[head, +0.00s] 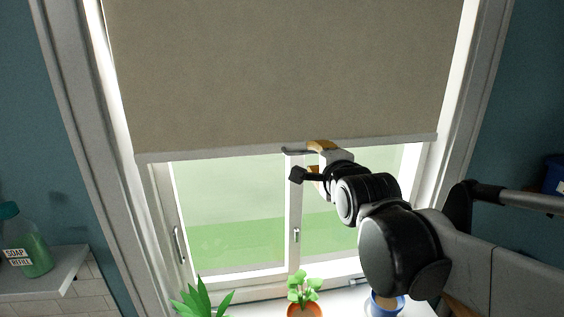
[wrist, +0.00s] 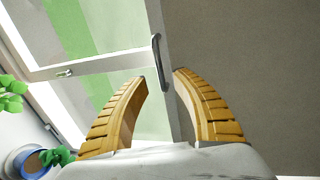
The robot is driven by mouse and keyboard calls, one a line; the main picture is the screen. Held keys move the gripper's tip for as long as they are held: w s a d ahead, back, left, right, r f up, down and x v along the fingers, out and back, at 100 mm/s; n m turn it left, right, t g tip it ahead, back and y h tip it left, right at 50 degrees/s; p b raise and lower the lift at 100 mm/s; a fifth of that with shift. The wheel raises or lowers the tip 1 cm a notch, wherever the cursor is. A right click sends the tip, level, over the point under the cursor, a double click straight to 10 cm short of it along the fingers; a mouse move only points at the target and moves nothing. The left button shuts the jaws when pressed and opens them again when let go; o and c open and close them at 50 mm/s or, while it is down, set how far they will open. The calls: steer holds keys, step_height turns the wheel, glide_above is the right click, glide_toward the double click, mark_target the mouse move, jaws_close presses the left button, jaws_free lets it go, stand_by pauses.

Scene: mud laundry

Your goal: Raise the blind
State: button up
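The beige roller blind (head: 280,75) covers the upper part of the window; it also shows in the wrist view (wrist: 245,60). Its pale bottom bar (head: 210,152) runs across the window and carries a small dark grey handle (head: 291,151). In the wrist view the handle (wrist: 156,58) lies just beyond the fingertips. My gripper (wrist: 160,78) is open, with one orange finger on each side of the line of the bar and handle. Nothing is visibly held. In the head view my gripper (head: 316,160) is at the bar, just right of the handle, partly hidden by my wrist.
Below the blind is a white-framed window (head: 235,215) with its own latch handles. Potted plants stand on the sill, including an orange pot (head: 304,311) and a blue pot (head: 386,304). A soap bottle (head: 28,245) stands on a shelf at left.

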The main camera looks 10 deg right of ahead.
steer(key=v, duration=0.5)
steer(key=shift+s, duration=0.25)
steer(key=s+f+n+g+b, duration=0.3)
steer(key=s+f+n+b, duration=0.3)
steer(key=f, duration=1.1)
steer(key=s+f+n+g+b, duration=0.2)
steer(key=s+f+n+b, duration=0.4)
steer(key=f+b, duration=0.9)
steer(key=s+f+n+g+b, duration=0.3)
steer(key=s+f+n+b, duration=0.3)
steer(key=f, duration=1.3)
steer(key=b, duration=0.4)
steer(key=shift+f+g, duration=0.2)
steer(key=shift+g, duration=0.1)
steer(key=shift+o, duration=0.2)
